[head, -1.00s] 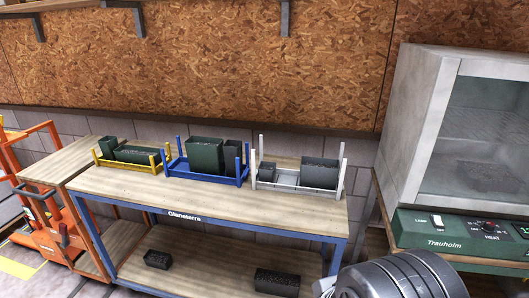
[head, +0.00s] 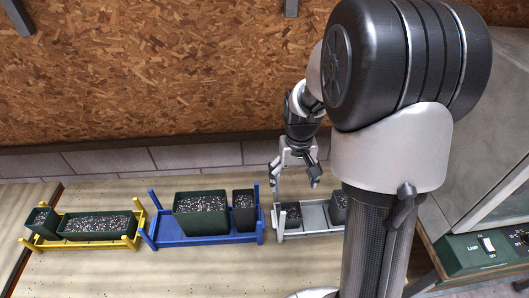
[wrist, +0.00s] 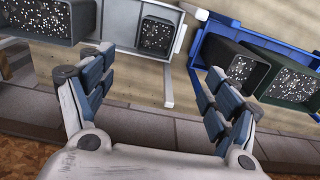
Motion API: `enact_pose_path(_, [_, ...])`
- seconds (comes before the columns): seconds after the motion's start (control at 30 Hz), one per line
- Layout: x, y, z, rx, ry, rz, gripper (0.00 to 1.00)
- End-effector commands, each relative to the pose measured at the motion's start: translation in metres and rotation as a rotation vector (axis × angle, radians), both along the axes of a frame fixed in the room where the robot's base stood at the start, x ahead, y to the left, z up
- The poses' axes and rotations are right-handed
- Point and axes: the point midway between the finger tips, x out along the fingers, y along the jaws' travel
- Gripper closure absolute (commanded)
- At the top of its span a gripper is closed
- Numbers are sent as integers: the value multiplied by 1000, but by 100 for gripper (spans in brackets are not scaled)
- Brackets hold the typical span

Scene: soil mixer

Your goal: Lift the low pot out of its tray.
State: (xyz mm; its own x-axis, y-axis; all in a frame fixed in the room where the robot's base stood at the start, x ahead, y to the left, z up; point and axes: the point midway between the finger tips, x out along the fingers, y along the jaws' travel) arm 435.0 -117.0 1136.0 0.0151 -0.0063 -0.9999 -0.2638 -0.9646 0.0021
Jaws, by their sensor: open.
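A long, low dark green pot (head: 97,228) filled with speckled soil sits in the yellow tray (head: 88,245) at the left of the bench in the head view. A smaller square pot (head: 41,221) stands at that tray's left end. My gripper (head: 296,172) is open and empty, pointing down above the grey tray (head: 315,217), well to the right of the low pot. In the wrist view, my open fingers (wrist: 162,62) straddle the region near the grey tray's small pot (wrist: 158,36), apart from it. The yellow tray does not show there.
A blue tray (head: 206,240) with a wide tall pot (head: 200,213) and a narrow one (head: 244,211) stands between the yellow and grey trays. Posts rise at the tray corners. The wall is close behind. Bare bench top lies in front. A cabinet stands at right.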

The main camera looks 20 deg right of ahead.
Motion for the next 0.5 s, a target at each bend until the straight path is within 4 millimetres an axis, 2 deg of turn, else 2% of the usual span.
enact_pose_path(0.17, [3,-7,-16,7,23,-14,19])
enact_pose_path(0.5, [3,-7,-87,7,25,-13,19])
